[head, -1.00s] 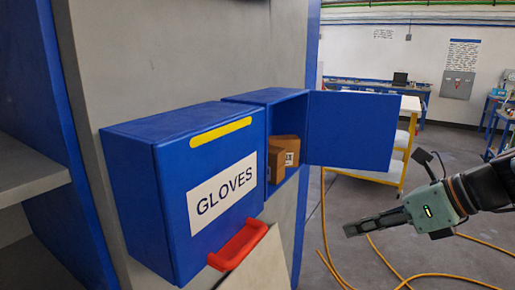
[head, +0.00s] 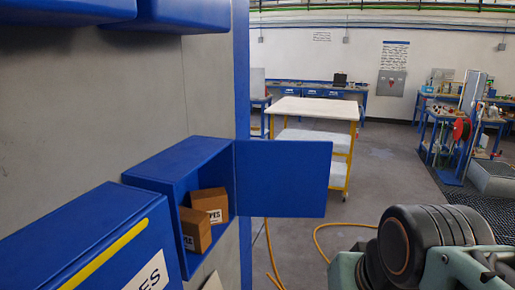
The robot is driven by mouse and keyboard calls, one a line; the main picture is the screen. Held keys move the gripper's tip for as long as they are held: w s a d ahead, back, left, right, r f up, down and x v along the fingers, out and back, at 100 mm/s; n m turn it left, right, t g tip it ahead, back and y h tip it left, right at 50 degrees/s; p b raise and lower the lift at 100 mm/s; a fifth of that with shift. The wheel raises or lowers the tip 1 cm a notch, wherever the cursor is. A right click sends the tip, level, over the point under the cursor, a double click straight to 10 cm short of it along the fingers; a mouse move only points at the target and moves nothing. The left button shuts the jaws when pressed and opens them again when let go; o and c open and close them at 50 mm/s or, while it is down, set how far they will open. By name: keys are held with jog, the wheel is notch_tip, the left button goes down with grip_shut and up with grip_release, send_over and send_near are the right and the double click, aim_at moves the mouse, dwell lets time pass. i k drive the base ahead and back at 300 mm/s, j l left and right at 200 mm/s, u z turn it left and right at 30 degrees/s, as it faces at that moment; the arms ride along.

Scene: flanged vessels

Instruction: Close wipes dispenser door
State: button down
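The wipes dispenser (head: 178,165) is a blue wall box at the left of the head view, with its front open. Its blue door (head: 283,178) is swung wide out to the right, hinged at the box's right edge. Two brown cartons (head: 208,203) stand inside, with white labels partly readable. My arm fills the lower right corner, to the right of the door and apart from it in the picture. My gripper's fingers are out of the frame.
A second blue box with a yellow strip (head: 105,253) is at the lower left, nearer me. Blue boxes (head: 180,14) hang above. A yellow-framed cart (head: 313,115) stands behind the door. Orange cable (head: 322,240) lies on the floor.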

aim_at(291, 179)
jog(key=i+l, duration=0.25)
jog(key=i, duration=0.2)
jog(key=i+l, duration=0.25)
jog(key=i, duration=0.2)
jog(key=i+l, duration=0.25)
jog(key=i, duration=0.2)
jog(key=i+l, duration=0.2)
jog(key=i, duration=0.25)
jog(key=i+l, duration=0.25)
jog(key=i, duration=0.2)
jog(key=i+l+u, duration=0.15)
jog(key=u, duration=0.2)
jog(key=i+l+u, duration=0.35)
jog(key=u, duration=2.95)
jog(key=k+l+z, duration=0.1)
jog(key=z, duration=0.9)
jog(key=k+l, duration=0.05)
